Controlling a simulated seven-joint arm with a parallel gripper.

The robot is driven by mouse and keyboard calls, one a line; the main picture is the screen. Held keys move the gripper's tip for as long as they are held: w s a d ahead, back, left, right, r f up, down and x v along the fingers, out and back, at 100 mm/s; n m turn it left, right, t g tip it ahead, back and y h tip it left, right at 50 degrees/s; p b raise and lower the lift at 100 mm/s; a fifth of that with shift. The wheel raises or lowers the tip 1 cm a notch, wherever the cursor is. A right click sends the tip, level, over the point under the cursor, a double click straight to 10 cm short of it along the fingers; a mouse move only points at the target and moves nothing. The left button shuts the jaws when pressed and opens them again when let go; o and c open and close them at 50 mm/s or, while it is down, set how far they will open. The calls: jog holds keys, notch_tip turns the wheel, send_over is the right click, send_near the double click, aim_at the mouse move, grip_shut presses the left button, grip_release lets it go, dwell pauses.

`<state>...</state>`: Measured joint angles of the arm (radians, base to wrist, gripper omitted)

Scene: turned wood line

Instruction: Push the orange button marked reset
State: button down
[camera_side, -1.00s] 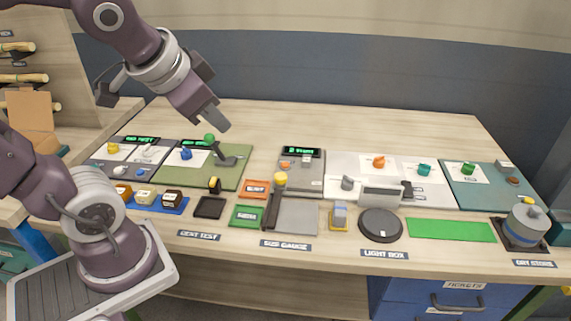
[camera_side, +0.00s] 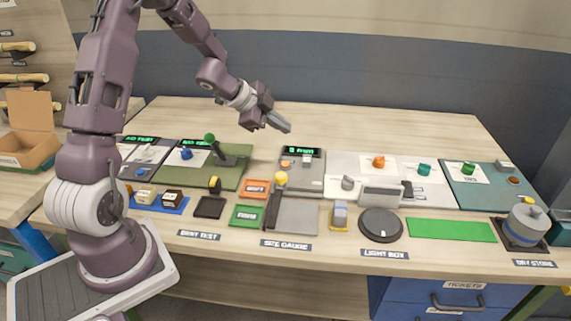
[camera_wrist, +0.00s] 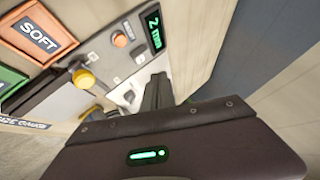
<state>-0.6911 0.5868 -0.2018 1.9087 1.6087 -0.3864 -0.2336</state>
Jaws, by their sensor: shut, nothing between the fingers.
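A small orange button (camera_side: 286,164) sits on the grey size gauge panel (camera_side: 312,184), left of a green-lit display (camera_side: 302,152). In the wrist view the orange button (camera_wrist: 119,39) is a round cap at upper left, beside the display (camera_wrist: 153,30); I cannot read a reset mark on it. My gripper (camera_side: 287,128) is shut and empty, above and behind the panel, apart from the button. In the wrist view my gripper's fingers (camera_wrist: 158,90) point toward the panel, below and right of the button.
A lever with a yellow knob (camera_side: 281,178) stands just in front of the button. The SOFT-labelled orange tile (camera_wrist: 38,36) lies nearby. A green board with a green-knobbed lever (camera_side: 209,138) is at left; a pale panel with an orange knob (camera_side: 378,162) is at right. The table behind is clear.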

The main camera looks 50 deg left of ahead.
aim_at(282, 165)
jog(key=shift+f, duration=4.4)
jog(key=shift+f, duration=0.1)
jog(key=shift+f, duration=0.3)
jog(key=shift+f, duration=0.4)
jog(key=shift+r, duration=0.85)
